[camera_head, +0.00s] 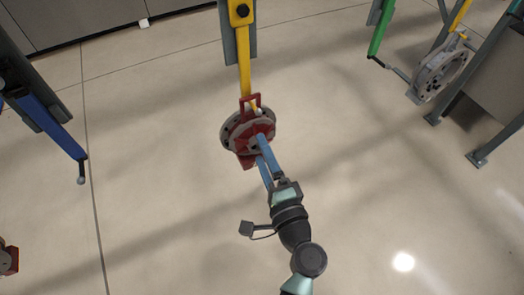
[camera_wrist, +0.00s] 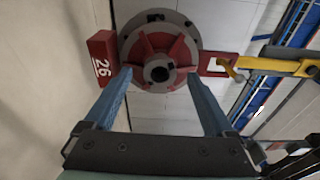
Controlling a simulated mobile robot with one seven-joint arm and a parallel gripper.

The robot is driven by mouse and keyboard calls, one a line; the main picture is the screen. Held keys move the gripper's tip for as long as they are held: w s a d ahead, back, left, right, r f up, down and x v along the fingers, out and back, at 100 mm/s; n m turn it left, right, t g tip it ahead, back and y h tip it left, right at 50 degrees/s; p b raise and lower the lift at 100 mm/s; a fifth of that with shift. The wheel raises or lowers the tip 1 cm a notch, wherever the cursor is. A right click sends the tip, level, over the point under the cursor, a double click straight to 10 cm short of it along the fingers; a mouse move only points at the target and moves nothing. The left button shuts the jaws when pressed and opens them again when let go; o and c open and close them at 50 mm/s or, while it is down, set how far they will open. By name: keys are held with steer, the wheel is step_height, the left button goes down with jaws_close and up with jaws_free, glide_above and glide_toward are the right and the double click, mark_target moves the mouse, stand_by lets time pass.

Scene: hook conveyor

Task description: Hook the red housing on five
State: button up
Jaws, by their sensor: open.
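The red housing (camera_head: 245,128), with a grey flange and a red handle loop, is upright at the lower end of the yellow hanger (camera_head: 244,70) in the head view. In the wrist view the housing (camera_wrist: 147,44) shows a dark central bore and a red block marked 26. The yellow hook (camera_wrist: 228,68) reaches into its handle loop and appears to pass through it; exact seating is unclear. My gripper (camera_head: 262,150) is open, its blue fingers at the housing's hub. In the wrist view the fingertips of my gripper (camera_wrist: 160,76) stand apart on either side of the hub. No number five shows.
A blue hanger (camera_head: 55,125) with an empty-looking hook is at the left. A green hanger (camera_head: 380,32) and a grey flanged part (camera_head: 440,72) are at the upper right, near a grey stand (camera_head: 490,85). A red part (camera_head: 8,258) shows at lower left. Floor between is clear.

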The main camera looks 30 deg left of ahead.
steer(key=b+v, duration=0.3)
steer(key=v, duration=0.9)
steer(key=w+d+r+n+t+h, duration=0.15)
steer(key=w+r+n, duration=0.35)
steer(key=r, duration=0.6)
steer(key=w+r+n+t+h, duration=0.3)
steer(key=w+r, duration=0.4)
steer(key=r, duration=0.4)
steer(key=s+d+r+t+h, duration=0.2)
steer(key=s+r+t, duration=0.1)
steer(key=r, duration=0.6)
steer(key=s+d+r+n+t+h, duration=0.1)
steer(key=s+r+t+h, duration=0.2)
steer(key=r, duration=0.7)
steer(key=s+d+r+t+h, duration=0.2)
steer(key=s+r+t+h, duration=0.1)
steer(key=r, duration=0.7)
steer(key=shift+s+d+t, duration=0.3)
steer(key=shift+s+t, duration=0.15)
steer(key=shift+t, duration=0.2)
